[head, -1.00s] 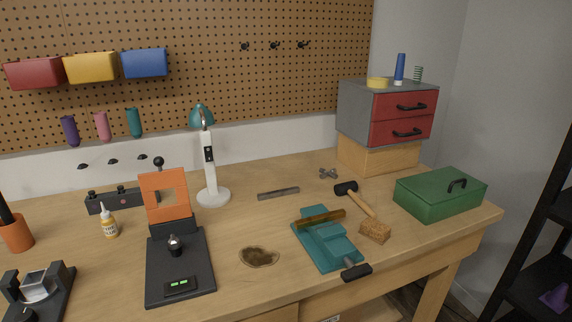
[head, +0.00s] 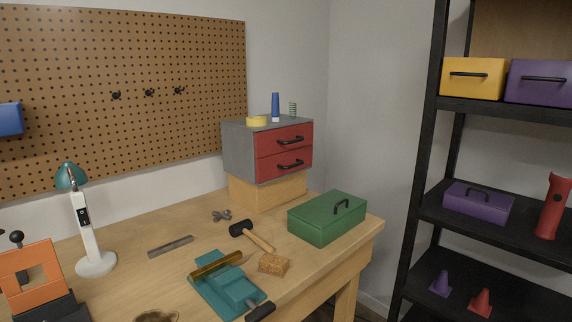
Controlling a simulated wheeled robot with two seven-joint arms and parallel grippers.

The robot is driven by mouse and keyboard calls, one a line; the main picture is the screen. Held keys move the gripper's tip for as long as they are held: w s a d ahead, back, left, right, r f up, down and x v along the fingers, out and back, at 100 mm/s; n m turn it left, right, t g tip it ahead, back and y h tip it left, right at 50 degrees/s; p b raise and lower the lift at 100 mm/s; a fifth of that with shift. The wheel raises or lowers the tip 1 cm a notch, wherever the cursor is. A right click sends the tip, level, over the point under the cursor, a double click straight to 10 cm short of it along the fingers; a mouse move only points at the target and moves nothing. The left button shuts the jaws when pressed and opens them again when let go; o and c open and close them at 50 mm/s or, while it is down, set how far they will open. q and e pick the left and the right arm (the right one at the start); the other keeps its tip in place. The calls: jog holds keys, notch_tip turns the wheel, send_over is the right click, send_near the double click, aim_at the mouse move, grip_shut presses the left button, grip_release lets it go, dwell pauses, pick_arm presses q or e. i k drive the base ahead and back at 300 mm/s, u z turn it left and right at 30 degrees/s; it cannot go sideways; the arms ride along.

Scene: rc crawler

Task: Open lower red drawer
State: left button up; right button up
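A grey cabinet (head: 238,148) with two red drawers stands on a wooden block (head: 266,191) at the back right of the workbench. The lower red drawer (head: 275,168) is shut, flush with the front, and has a black bar handle (head: 291,166). The upper red drawer (head: 270,142) above it is also shut and has a similar handle. Neither of my grippers shows in the head view.
A green box (head: 318,226) with a handle stands in front of the cabinet to the right. A mallet (head: 255,237), a teal vise (head: 222,290) and a brush-like block (head: 273,263) lie nearby. A black shelf unit (head: 424,160) stands at the right.

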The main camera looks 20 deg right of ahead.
aim_at(274, 166)
jog(key=k, duration=0.5)
jog(key=z, duration=1.6)
jog(key=i, duration=1.15)
jog(key=u, duration=1.6)
